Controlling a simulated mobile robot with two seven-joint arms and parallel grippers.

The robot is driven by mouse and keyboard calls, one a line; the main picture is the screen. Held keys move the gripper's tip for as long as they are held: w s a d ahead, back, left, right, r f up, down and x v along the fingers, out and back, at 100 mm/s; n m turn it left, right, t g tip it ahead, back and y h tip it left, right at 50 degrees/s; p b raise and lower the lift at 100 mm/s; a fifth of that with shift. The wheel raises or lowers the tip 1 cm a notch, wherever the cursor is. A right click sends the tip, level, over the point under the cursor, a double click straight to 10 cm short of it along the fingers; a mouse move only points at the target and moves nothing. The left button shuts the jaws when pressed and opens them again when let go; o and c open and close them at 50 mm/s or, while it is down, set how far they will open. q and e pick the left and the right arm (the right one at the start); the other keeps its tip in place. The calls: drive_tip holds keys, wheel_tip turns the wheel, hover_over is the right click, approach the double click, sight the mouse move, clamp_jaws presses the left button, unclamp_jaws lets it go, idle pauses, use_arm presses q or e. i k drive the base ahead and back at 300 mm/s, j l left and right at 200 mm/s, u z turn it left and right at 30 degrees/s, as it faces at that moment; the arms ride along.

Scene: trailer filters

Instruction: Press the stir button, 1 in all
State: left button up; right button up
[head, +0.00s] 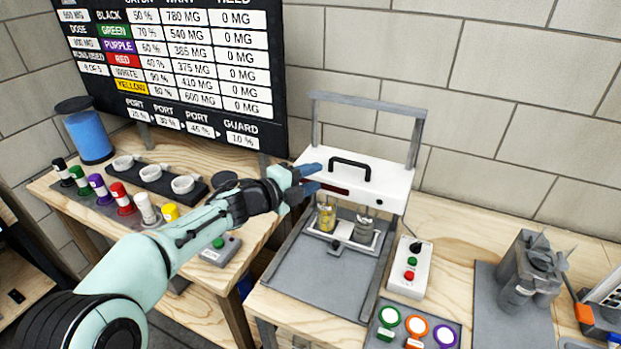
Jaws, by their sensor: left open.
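A white control box (408,272) with a black knob, a green button (412,261) and a red button (409,275) stands right of the jar machine. A grey box (219,251) with one green button (218,243) sits on the left table. I cannot read a label that tells which is the stir button. My left gripper (316,179) is open and empty, its dark fingers pointing right in front of the machine's white head (375,186). I cannot tell if they touch it. It is apart from both button boxes. My right gripper is not in view.
Under the white head stand a yellow jar (326,217) and a grey jar (363,230). A grey frame (415,142) rises behind. Several coloured bottles (123,200) and a blue container (87,135) stand left.

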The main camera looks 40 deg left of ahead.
sight(413, 261)
drive_tip(key=k+j, duration=0.1)
drive_tip(key=k, duration=0.4)
drive_tip(key=k+j, duration=0.15)
drive_tip(key=k, duration=0.35)
